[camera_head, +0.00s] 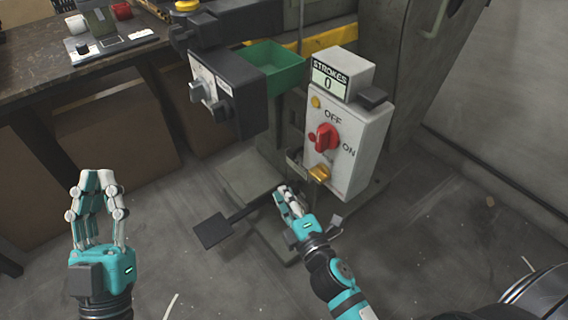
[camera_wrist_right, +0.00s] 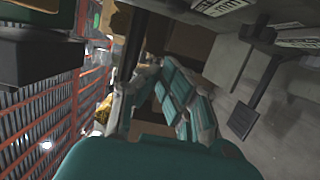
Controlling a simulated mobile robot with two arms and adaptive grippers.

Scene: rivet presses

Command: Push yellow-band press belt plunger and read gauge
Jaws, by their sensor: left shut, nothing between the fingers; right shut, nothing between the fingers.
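The press (camera_head: 410,60) is a grey machine with a yellow band (camera_head: 325,40) across its body. A white control box (camera_head: 345,165) on its front has a red rotary switch (camera_head: 326,137) marked OFF and ON, and a counter (camera_head: 327,79) labelled STROKES reading 0. I cannot make out a belt plunger or its gauge. My right gripper (camera_head: 284,190) is shut and empty, just below and left of the box's brass piece (camera_head: 319,173); its fingers also show in the right wrist view (camera_wrist_right: 160,85). My left gripper (camera_head: 98,174) is shut and empty above the floor at left.
A black foot pedal (camera_head: 212,232) lies low in front of the press. A green bin (camera_head: 272,68) sits beside a dark unit with a grey lever knob (camera_head: 203,92). A workbench (camera_head: 40,70) holds a small device and cups at upper left. The floor at front is clear.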

